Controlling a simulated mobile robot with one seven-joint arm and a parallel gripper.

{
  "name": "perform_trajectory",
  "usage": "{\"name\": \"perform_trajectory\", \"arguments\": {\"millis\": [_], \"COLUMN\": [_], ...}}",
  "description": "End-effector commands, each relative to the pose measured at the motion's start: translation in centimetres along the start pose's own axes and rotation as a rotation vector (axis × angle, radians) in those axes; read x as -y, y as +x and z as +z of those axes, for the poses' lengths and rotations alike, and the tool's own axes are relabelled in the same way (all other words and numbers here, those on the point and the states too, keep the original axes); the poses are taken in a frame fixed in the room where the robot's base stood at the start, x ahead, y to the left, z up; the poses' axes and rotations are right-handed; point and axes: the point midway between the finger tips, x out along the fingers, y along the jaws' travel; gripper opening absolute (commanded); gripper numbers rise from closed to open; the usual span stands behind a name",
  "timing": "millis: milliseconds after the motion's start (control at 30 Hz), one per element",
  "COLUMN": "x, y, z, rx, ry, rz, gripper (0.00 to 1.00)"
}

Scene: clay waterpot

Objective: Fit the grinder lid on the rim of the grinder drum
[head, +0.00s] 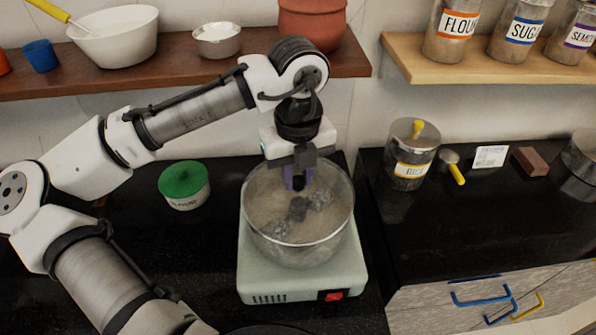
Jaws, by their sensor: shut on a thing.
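The grinder drum (290,256) is a round metal bowl on a pale green grinder base (270,285). Grey stones show inside it. The grinder lid (262,205) looks like a clear round disc with a thin rim, lying over the drum's mouth in the picture. My gripper (298,180) points down over the drum and is shut on the lid's dark knob (298,184). Whether the lid touches the drum's rim all round or hangs slightly above it I cannot tell. The far rim is partly hidden behind my gripper.
A wooden shelf (200,78) with bowls and a clay pot (312,22) is behind my arm.

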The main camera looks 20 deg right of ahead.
Motion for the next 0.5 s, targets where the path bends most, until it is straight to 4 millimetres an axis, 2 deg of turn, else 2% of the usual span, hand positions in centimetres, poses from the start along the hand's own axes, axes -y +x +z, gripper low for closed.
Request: {"name": "perform_trajectory", "arguments": {"millis": [467, 500], "x": [0.01, 0.01], "y": [0.39, 0.39], "z": [0.01, 0.01], "rx": [0.001, 0.001], "ry": [0.000, 0.000], "rz": [-0.001, -0.001], "gripper": [0.00, 0.26]}}
